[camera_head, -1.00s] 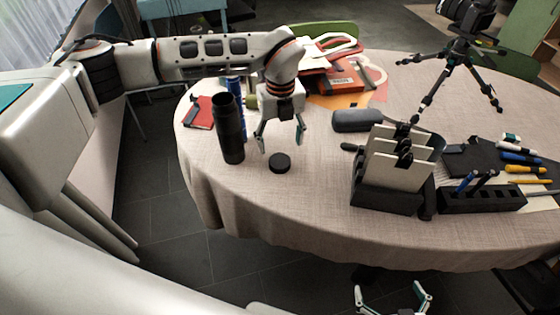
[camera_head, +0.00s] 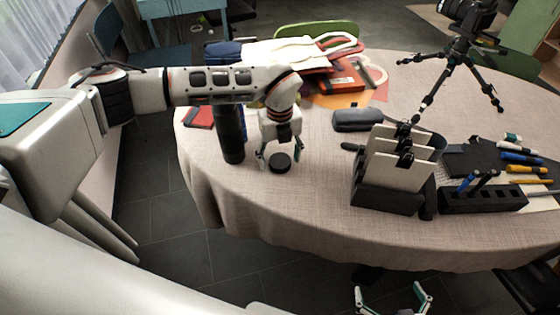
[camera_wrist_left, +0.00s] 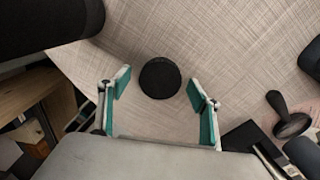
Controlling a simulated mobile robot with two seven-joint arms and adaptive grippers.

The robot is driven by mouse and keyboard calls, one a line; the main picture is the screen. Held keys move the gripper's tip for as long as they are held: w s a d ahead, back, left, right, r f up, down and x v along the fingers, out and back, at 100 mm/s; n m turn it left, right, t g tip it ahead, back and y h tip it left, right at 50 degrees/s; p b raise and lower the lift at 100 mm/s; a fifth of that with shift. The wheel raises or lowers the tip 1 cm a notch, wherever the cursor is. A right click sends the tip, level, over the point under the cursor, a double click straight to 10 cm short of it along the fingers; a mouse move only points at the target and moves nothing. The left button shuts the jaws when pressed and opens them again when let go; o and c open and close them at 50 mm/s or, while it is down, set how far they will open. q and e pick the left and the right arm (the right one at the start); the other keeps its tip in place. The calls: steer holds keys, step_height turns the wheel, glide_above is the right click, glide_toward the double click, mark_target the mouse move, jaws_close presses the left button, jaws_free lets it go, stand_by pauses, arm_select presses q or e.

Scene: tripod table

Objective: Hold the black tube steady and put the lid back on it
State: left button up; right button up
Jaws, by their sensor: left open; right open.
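The black tube (camera_head: 231,137) stands upright near the left edge of the round table, its top hidden behind my left arm. It also shows in the left wrist view (camera_wrist_left: 45,20) at the top left. The black round lid (camera_head: 280,163) lies flat on the cloth just right of the tube. In the left wrist view the lid (camera_wrist_left: 160,78) sits between and slightly beyond the fingertips. My left gripper (camera_head: 280,158) is open, low over the lid, fingers on either side of it. My right gripper (camera_head: 394,296) is open and empty, below the table's front edge.
A black holder with upright cards (camera_head: 388,197) stands right of the lid, with a pen block (camera_head: 482,199) beside it. A dark case (camera_head: 357,119) lies behind. A tripod (camera_head: 458,65) stands at the back right. Cloth in front of the lid is clear.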

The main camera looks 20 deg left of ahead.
mark_target(280, 160)
arm_select(q)
steer(key=shift+f, duration=0.1)
steer(key=c, duration=1)
steer(key=shift+c, duration=0.2)
step_height(280, 160, up, 20)
steer(key=shift+p, duration=0.4)
